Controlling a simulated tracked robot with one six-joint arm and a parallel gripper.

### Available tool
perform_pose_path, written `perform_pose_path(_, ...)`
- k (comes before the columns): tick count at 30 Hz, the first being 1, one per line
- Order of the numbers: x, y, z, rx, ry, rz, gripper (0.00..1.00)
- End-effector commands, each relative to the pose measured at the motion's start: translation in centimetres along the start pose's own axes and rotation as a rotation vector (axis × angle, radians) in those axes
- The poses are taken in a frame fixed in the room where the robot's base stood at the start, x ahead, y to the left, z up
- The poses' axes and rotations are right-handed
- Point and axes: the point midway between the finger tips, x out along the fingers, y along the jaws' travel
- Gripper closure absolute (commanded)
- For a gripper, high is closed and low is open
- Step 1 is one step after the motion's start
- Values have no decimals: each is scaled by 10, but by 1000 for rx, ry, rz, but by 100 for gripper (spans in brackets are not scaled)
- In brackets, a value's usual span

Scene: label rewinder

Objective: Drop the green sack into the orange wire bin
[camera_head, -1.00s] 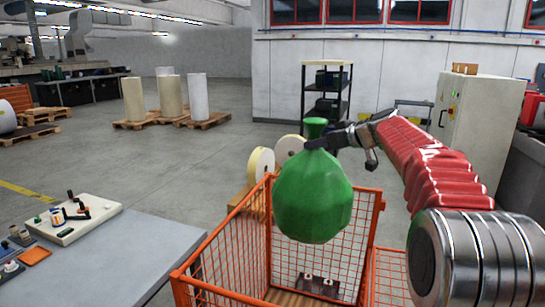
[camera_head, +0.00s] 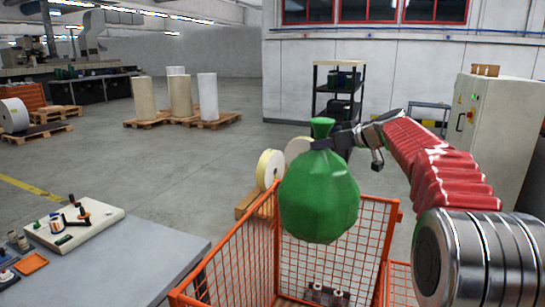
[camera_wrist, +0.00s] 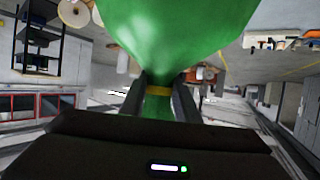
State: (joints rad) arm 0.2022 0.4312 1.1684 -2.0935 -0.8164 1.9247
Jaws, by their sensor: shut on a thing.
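The green sack (camera_head: 318,195) hangs upright from my gripper (camera_head: 338,141), which is shut on its tied neck. In the wrist view the sack (camera_wrist: 180,35) fills the upper middle, and my gripper's two fingers (camera_wrist: 158,95) close on the neck at a yellow band. The orange wire bin (camera_head: 240,258) stands below and around the sack in the head view. The sack's lower part overlaps the bin's opening in the picture; its exact height over the rim is hard to tell. A dark object (camera_head: 326,294) lies low inside the bin.
Cream rolls (camera_head: 270,168) stand behind the bin. A black shelf (camera_head: 338,92) and a pale cabinet (camera_head: 495,130) are at the back. Open floor lies at the left middle.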

Motion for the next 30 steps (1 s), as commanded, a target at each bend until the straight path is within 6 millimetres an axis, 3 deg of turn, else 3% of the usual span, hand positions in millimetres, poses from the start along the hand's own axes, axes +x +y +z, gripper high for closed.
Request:
perform_pose_path(11, -1, 6, 6, 3, 3, 9, 100)
perform_pose_path(30, 17, 6, 52, 3, 4, 10, 100)
